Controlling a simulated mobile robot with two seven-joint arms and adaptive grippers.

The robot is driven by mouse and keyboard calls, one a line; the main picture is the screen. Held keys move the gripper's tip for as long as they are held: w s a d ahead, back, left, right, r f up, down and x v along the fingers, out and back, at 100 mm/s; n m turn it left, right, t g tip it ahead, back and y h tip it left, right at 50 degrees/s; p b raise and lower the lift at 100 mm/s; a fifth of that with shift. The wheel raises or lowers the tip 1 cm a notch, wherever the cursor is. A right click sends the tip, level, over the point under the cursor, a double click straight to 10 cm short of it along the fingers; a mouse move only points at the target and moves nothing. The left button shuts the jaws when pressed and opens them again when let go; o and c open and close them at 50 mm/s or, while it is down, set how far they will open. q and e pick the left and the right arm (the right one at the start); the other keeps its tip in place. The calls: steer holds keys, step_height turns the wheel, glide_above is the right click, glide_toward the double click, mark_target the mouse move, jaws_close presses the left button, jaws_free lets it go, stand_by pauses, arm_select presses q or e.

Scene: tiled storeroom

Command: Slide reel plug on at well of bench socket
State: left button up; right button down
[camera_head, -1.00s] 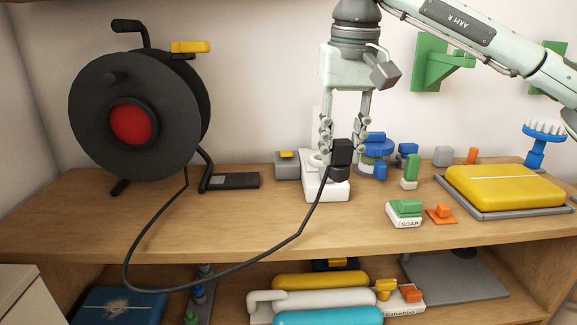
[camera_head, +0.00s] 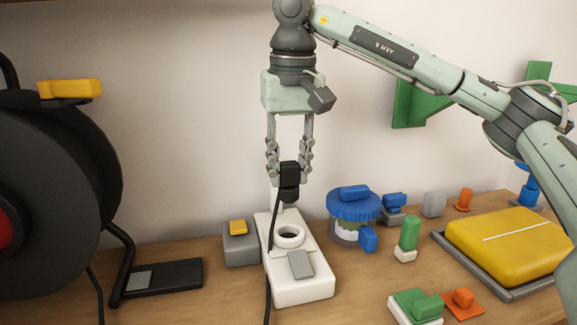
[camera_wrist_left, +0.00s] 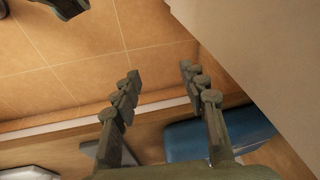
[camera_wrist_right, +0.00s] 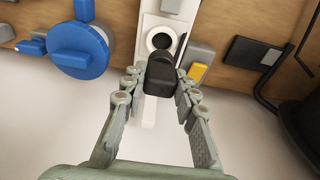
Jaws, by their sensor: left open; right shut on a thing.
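The reel plug (camera_head: 289,178) is a black block with a round lower end and a cord hanging from it. My right gripper (camera_head: 289,168) is shut on it and holds it above the back part of the bench socket, apart from it. The bench socket (camera_head: 312,290) is a white block with a round well (camera_head: 289,236) and a grey flap in front of it. In the right wrist view the plug (camera_wrist_right: 161,75) is between the fingertips, with the well (camera_wrist_right: 160,40) beyond it. My left gripper (camera_wrist_left: 160,88) is open and empty, seen only in the left wrist view.
The black cable reel (camera_head: 50,190) stands at left, its cord (camera_head: 273,225) passing the socket's left side. A grey box with a yellow top (camera_head: 240,245) adjoins the socket.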

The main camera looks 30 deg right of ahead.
mark_target(289, 186)
arm_select(q)
steer(key=shift+s+f, duration=0.1)
steer(key=shift+s, duration=0.2)
arm_select(e)
steer(key=shift+r, duration=0.15)
arm_select(q)
steer(key=shift+f, duration=0.1)
arm_select(e)
steer(key=shift+w+f, duration=0.1)
steer(key=shift+f, duration=0.15)
steer(key=shift+f+b, duration=0.5)
steer(key=shift+b, duration=0.1)
steer(key=shift+f, duration=0.25)
step_height(289, 186, down, 3)
steer(key=shift+r+b, duration=0.1)
steer(key=shift+b, duration=1.15)
steer(key=shift+f+b, duration=0.4)
steer(key=shift+f, duration=0.2)
arm_select(q)
steer(key=w+a+v, duration=0.1)
steer(key=v, duration=0.9)
steer(key=shift+a+r+y, duration=0.25)
steer(key=shift+r+y, duration=0.05)
steer(key=shift+r, duration=0.25)
steer(key=shift+r, duration=0.2)
